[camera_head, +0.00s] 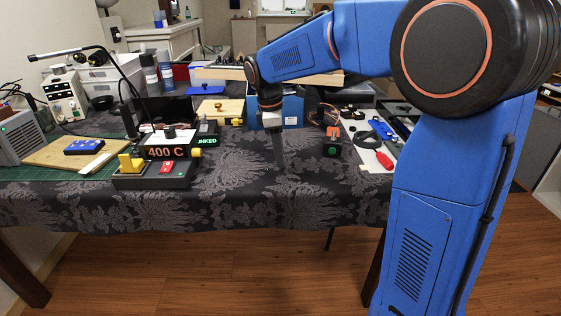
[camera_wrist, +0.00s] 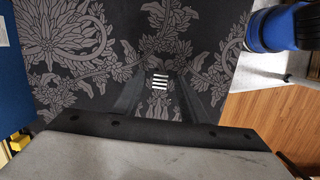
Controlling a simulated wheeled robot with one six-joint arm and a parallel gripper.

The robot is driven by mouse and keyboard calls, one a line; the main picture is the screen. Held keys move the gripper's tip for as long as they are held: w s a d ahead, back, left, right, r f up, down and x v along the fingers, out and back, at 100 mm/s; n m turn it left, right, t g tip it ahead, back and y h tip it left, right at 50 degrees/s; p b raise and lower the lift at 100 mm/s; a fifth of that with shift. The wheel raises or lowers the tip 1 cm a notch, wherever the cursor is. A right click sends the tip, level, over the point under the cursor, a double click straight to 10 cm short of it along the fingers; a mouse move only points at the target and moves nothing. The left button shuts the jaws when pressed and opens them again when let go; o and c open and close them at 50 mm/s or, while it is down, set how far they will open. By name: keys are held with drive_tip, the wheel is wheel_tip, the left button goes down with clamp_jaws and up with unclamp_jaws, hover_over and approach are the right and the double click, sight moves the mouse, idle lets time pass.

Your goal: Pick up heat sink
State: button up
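A small dark block with pale parallel stripes (camera_wrist: 160,81) lies between my fingertips in the wrist view. It looks like the finned heat sink. My gripper (camera_head: 279,162) points straight down over the front middle of the cloth-covered table. In the wrist view its two dark fingers (camera_wrist: 160,85) stand apart, with patterned cloth showing between them. The striped block seems clear of both fingers, though the dark tones make contact hard to judge. I cannot make out the block in the head view.
A black soldering station (camera_head: 155,170) stands left of my gripper. A blue bin (camera_head: 291,108) stands behind. Cloth around the gripper is clear.

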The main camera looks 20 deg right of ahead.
drive_tip(key=shift+c, duration=0.6)
clamp_jaws()
